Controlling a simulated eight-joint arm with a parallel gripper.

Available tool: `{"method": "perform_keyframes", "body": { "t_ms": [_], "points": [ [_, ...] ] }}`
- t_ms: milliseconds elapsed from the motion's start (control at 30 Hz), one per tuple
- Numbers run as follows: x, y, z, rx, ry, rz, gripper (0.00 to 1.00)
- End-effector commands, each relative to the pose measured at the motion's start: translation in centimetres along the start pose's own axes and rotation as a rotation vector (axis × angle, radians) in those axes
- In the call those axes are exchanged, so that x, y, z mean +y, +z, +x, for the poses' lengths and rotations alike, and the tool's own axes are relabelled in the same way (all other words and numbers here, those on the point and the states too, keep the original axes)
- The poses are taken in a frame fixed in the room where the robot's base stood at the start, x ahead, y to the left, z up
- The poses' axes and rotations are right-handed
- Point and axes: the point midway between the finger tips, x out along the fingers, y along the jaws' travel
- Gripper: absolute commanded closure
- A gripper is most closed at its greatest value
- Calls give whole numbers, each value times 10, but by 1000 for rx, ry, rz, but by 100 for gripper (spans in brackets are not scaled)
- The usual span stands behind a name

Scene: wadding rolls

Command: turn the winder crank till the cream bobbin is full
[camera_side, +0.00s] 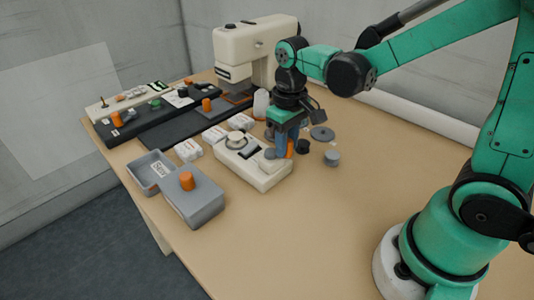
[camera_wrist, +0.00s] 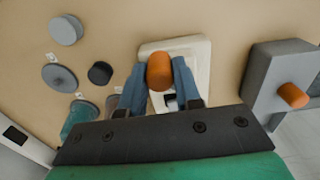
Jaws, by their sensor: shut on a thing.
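The cream winder (camera_side: 262,172) stands on the table under my gripper (camera_side: 284,148). In the wrist view its pale body (camera_wrist: 203,50) lies behind and between the fingers. My gripper (camera_wrist: 160,82) has its two blue fingers closed on the orange crank knob (camera_wrist: 160,66), one on each side. The knob also shows partly in the side view (camera_side: 290,149), beside the fingers. A round pale part (camera_side: 236,141) sits on top of the winder; I cannot tell whether it is the cream bobbin or how full it is. The crank arm is mostly hidden.
A grey box (camera_side: 196,207) with an orange knob and an open grey tray (camera_side: 146,171) stand left of the winder. A sewing machine (camera_side: 240,48) stands behind. A grey disc (camera_side: 322,133), a black piece (camera_side: 303,146) and a grey cylinder (camera_side: 332,158) lie right. The front right is clear.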

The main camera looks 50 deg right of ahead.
Motion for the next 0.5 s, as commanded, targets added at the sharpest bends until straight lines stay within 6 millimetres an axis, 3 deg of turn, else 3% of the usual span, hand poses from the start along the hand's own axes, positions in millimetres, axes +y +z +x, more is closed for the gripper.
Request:
{"method": "perform_keyframes", "body": {
  "t_ms": [500],
  "points": [
    [-18,4,0,1,-1,-4,100]
  ]
}}
